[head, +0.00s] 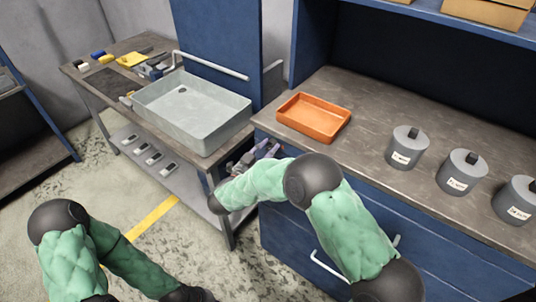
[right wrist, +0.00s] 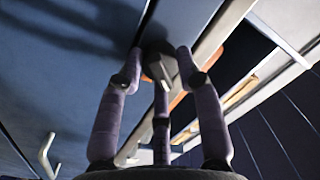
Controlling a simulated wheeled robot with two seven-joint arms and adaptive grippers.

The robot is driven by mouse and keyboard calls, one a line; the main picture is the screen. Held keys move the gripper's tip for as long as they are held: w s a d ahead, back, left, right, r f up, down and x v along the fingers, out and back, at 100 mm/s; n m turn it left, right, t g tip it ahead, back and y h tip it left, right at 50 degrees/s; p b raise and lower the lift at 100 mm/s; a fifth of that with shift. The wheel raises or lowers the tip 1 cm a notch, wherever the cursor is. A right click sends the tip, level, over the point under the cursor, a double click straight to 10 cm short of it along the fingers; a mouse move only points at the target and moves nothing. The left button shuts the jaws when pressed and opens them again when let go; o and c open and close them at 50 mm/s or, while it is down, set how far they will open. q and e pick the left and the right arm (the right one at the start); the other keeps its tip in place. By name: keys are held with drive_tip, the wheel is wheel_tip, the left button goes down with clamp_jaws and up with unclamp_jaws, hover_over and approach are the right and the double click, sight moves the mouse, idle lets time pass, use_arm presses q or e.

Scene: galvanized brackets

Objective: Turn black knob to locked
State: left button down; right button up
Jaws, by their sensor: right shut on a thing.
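My right gripper (head: 258,156) is at the front left end of the blue cabinet, below the worktop edge and partly hidden behind my own forearm. In the right wrist view, its purple fingers (right wrist: 158,72) close around a small dark knob (right wrist: 157,52) on the blue cabinet front. The fingertips cover part of the knob, and its pointer and any markings are too dark to read. The knob does not show in the head view. My left arm is at the lower left of the head view, with its gripper outside the picture.
An orange tray (head: 313,117) and several grey lidded canisters (head: 407,148) stand on the worktop (head: 365,105). A grey basin (head: 195,112) sits on the side bench. Bar handles (head: 328,268) stick out from the cabinet front. The floor at left is clear.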

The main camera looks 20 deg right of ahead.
drive_tip(key=m+b, duration=0.5)
drive_tip(key=m, duration=0.1)
drive_tip(key=shift+r+h, duration=0.15)
drive_tip(key=shift+h, duration=0.25)
drive_tip(key=shift+d+m+g+b, duration=0.1)
drive_tip(key=shift+m+g+b, duration=0.2)
drive_tip(key=shift+m+b, duration=1.7)
drive_tip(key=shift+m, duration=0.3)
drive_tip(key=o, duration=1.1)
drive_tip(key=shift+o, duration=0.2)
drive_tip(key=shift+s+d, duration=0.1)
